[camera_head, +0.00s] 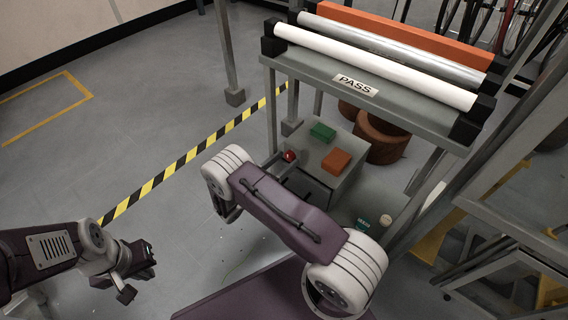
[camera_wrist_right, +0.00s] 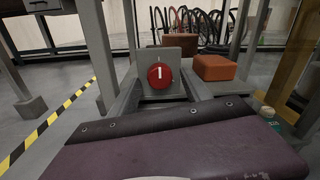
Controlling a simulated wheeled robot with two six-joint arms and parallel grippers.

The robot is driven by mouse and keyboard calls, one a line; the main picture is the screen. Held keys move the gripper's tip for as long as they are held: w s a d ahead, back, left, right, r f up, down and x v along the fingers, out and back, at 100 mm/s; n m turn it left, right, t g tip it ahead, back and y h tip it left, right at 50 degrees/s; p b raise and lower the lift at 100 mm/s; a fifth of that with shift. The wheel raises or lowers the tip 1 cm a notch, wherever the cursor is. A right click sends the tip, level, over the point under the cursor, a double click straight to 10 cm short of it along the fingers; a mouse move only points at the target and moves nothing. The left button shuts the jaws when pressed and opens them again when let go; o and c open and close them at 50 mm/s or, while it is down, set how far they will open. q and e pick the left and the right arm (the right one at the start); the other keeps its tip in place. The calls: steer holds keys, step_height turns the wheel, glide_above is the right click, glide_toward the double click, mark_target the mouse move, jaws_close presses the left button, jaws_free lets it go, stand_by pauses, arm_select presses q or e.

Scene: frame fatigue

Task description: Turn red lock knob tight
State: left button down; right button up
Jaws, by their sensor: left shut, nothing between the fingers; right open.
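The red lock knob (camera_head: 289,155) is on the near left side of a low grey unit (camera_head: 316,186), beneath the roller frame. In the right wrist view the knob (camera_wrist_right: 160,76) is round with an upright white mark, set on a grey square plate (camera_wrist_right: 172,53). Nothing touches it there. My left gripper (camera_head: 141,271) is shut and empty over the floor at lower left, well away from the knob. My right arm crosses the middle of the head view.
A green block (camera_head: 322,132) and an orange block (camera_head: 336,161) sit on the unit. The roller frame with its PASS label (camera_head: 356,85) stands over it on grey legs. Yellow-black floor tape (camera_head: 190,157) runs left of it. The floor at left is clear.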

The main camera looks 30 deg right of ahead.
jaws_close()
steer(key=m+p, duration=0.2)
steer(key=shift+r+m, duration=0.15)
steer(key=shift+m, duration=0.15)
steer(key=m+p, duration=0.1)
steer(key=m, duration=0.1)
steer(key=shift+m, duration=0.3)
steer(key=m+p, duration=0.3)
steer(key=m, duration=0.3)
steer(key=shift+r+y, duration=0.1)
steer(key=shift+y, duration=0.3)
steer(key=m+t+p, duration=0.1)
steer(key=m+p, duration=0.2)
steer(key=m, duration=0.3)
steer(key=m+p, duration=0.3)
steer(key=m, duration=0.2)
steer(key=shift+m, duration=0.3)
